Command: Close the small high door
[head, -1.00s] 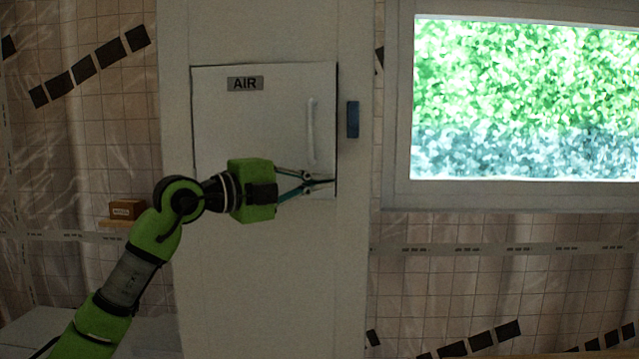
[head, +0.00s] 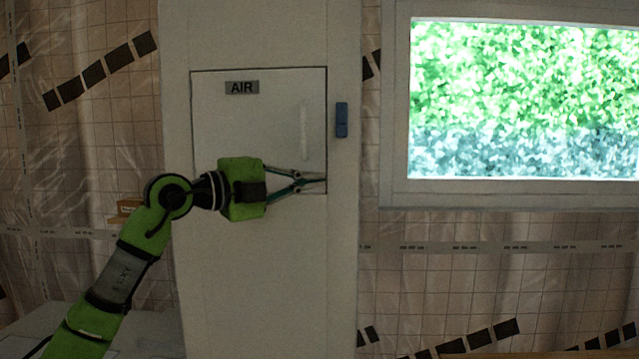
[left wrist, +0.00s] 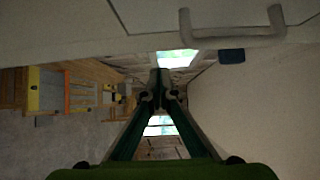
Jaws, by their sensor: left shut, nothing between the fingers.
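The small high door (head: 259,125) is a pale square panel with an AIR label (head: 242,88) and a pale vertical handle (head: 304,130). It sits flush, or nearly so, in the tall pale cabinet front (head: 265,270), with a thin dark line around its edge. My left gripper (head: 322,183) is shut and empty, in front of the door's lower right corner, below the handle; I cannot tell whether it touches. In the left wrist view the shut fingertips (left wrist: 160,80) show below the handle (left wrist: 232,34). My right gripper is not in view.
A dark blue latch-like block (head: 341,120) sits on the cabinet right of the door. A bright window (head: 520,100) is at the right. A small brown box (head: 124,209) stands on a ledge behind my left arm. The wrist view shows wooden furniture (left wrist: 85,90) at its left.

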